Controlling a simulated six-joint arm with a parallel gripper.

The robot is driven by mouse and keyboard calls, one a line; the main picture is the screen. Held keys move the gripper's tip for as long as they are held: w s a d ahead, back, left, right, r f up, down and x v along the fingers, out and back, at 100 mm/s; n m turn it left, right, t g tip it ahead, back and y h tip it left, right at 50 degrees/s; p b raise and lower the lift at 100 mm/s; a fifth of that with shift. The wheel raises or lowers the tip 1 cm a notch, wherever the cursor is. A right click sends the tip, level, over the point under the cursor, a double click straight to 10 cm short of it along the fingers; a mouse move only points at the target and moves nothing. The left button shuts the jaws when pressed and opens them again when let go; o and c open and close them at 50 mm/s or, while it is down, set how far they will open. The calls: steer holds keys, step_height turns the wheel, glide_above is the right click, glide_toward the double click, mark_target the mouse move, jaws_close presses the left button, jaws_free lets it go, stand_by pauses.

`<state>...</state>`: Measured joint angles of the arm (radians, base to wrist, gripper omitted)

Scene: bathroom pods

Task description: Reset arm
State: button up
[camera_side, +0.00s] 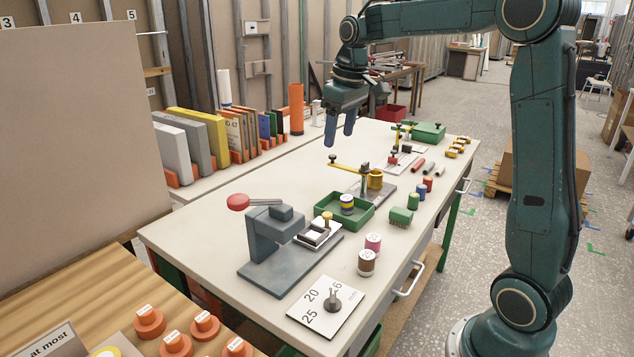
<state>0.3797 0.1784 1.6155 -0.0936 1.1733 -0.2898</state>
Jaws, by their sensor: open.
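My gripper (342,128) hangs above the far half of the white workbench (190,245), its fingers pointing down. The two fingers are apart and nothing shows between them. It is clear of everything on the bench. Below and nearer the camera stand a grey press (268,232) with a red-knobbed lever (238,202) and a green tray (330,220) holding a yellow-and-blue spool (347,203).
A pink spool (373,243), a brown spool (366,262) and a numbered dial plate (325,308) lie at the near right. A yellow-armed fixture (350,169) stands mid-bench. Upright boards (205,130) and an orange cylinder (296,108) line the left. The bench's left strip is bare.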

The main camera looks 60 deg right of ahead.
steer(key=s+a+r+t, duration=0.2)
steer(key=s+a, duration=0.8)
steer(key=s, duration=0.1)
steer(key=s+a+f, duration=0.2)
steer(key=s, duration=0.4)
steer(key=s+a+f+t, duration=0.1)
steer(key=s+a+f, duration=0.2)
steer(key=s, duration=0.3)
steer(key=shift+s+f+t, duration=0.2)
steer(key=shift+t, duration=0.1)
stand_by(0.6)
